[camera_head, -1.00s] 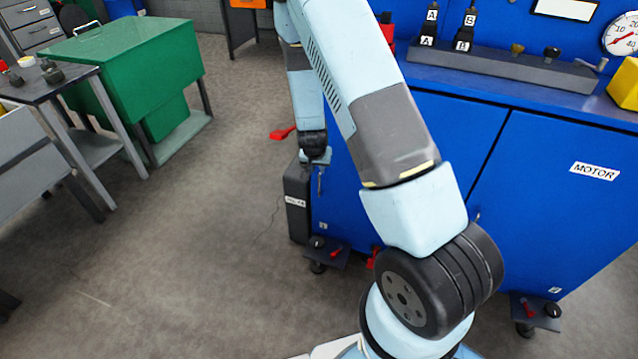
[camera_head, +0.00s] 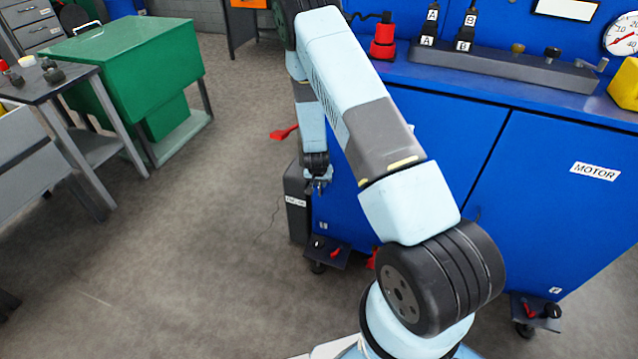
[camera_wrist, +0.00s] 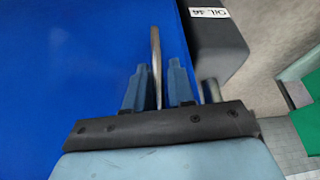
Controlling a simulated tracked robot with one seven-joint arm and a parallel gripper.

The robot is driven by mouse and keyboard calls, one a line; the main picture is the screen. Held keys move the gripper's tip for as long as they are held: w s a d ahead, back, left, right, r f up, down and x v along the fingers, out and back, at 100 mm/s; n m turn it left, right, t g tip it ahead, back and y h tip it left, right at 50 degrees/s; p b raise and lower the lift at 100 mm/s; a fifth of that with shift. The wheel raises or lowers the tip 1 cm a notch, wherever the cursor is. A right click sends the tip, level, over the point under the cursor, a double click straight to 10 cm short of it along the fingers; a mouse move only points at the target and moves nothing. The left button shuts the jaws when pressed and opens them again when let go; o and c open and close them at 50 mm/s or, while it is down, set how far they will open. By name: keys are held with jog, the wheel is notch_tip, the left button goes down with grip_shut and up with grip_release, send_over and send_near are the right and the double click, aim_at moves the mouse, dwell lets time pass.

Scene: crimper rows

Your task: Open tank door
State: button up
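The blue cabinet (camera_head: 440,130) stands at the right in the head view, with a door marked MOTOR (camera_head: 560,200). Its blue face also fills the left of the wrist view (camera_wrist: 60,70). I cannot tell which panel is the tank door. My gripper (camera_head: 318,184) is small beside the cabinet's left side in the head view. In the wrist view my gripper (camera_wrist: 159,80) has two blue fingers apart, with a thin upright metal bar (camera_wrist: 156,55) between them. The bar looks close to the left finger, with a gap to the right one. Contact is unclear.
A dark box with an oil label (camera_head: 297,205) stands close to the cabinet's left end and my gripper; it also shows in the wrist view (camera_wrist: 215,45). A green cabinet (camera_head: 140,75) and a grey table (camera_head: 60,85) stand at the left. The floor between is clear.

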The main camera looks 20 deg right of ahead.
jog(key=shift+w+f, duration=0.1)
jog(key=shift+f, duration=0.25)
grip_shut()
